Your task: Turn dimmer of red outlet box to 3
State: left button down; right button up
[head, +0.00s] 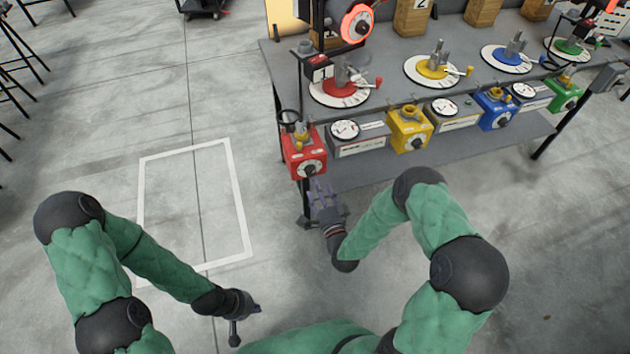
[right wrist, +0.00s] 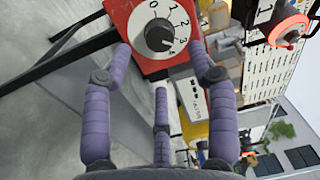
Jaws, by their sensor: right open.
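The red outlet box (head: 304,151) hangs at the left front corner of the workbench. Its dimmer is a dark round knob (right wrist: 159,35) on a white dial with the numbers 0 to 4, facing my right gripper in the right wrist view. I cannot clearly read which number the knob points to. My right gripper (head: 322,193) is just below and in front of the box in the head view. Its purple fingers (right wrist: 160,62) are spread, empty, and apart from the knob. My left gripper (head: 240,305) hangs low at the left, away from the bench; its finger opening is unclear.
Yellow (head: 410,130), blue (head: 496,109) and green (head: 565,95) outlet boxes line the bench front to the right, with gauges between them. The grey workbench (head: 400,93) carries coloured turntables. A bench leg stands beside my right gripper.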

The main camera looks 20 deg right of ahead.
jog(key=s, duration=0.6)
jog(key=shift+s+d+f, duration=0.15)
jog(key=shift+s, duration=0.2)
jog(key=s+a+f+n+g+y, duration=0.1)
jog(key=a+f+n+g, duration=0.15)
jog(key=f+g, duration=0.3)
jog(key=s+a+f+n+g+y, duration=0.1)
jog(key=s+a+f+n+g, duration=0.1)
jog(key=f+n+g, duration=0.3)
jog(key=s+a+f+n+g, duration=0.1)
jog(key=s+g, duration=0.1)
jog(key=s, duration=0.3)
jog(key=s+a+f+n+g+y, duration=0.1)
jog(key=s+f+n+g, duration=0.1)
jog(key=s, duration=0.3)
jog(key=s+a+f+n+g, duration=0.1)
jog(key=s+n+g, duration=0.1)
jog(key=s, duration=0.3)
jog(key=shift+s+a+f+g, duration=0.15)
jog(key=shift+s+a+g, duration=0.2)
jog(key=shift+g, duration=0.5)
